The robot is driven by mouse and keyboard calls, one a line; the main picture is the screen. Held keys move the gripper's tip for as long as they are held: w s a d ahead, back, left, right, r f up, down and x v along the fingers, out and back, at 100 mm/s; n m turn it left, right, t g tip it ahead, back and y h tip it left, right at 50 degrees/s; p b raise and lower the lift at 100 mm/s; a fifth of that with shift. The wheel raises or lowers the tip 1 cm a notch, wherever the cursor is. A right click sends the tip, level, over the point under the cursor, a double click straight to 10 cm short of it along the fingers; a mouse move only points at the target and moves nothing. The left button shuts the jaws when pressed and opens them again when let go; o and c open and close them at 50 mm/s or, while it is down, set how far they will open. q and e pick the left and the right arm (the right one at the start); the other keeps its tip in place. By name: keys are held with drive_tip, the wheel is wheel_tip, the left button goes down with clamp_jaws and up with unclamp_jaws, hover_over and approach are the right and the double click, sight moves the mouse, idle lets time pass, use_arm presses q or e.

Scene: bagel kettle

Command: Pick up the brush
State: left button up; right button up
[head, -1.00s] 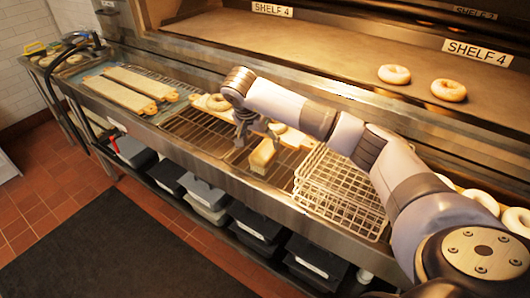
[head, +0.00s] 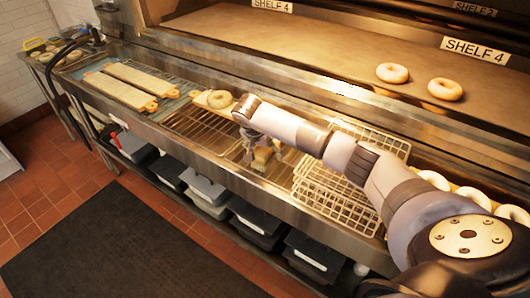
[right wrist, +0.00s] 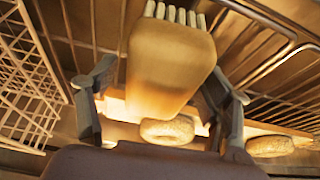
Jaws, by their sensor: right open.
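The brush (head: 262,160) has a pale tan block and stands on the wire rack, partly hidden by my right gripper (head: 261,147) in the head view. In the right wrist view the brush (right wrist: 170,62) fills the upper middle, with a row of pale bristle tufts at its top edge. The fingers of my right gripper (right wrist: 160,88) are spread, one on each side of the brush. Whether either finger touches it I cannot tell. My left gripper is not in view.
White wire baskets (head: 340,190) stand just right of the brush. A bagel (head: 219,99) lies on a board behind it. Two long boards (head: 117,90) lie further left. More bagels (head: 445,89) sit on the oven shelf.

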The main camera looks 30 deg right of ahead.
drive_tip(key=shift+f, duration=0.2)
idle(0.5)
drive_tip(key=shift+c, duration=0.3)
drive_tip(key=c, duration=1.2)
drive_tip(key=shift+c, duration=0.2)
drive_tip(key=shift+r, duration=0.45)
wheel_tip(320, 180, up, 20)
drive_tip(key=b, duration=0.4)
drive_tip(key=shift+f, duration=0.2)
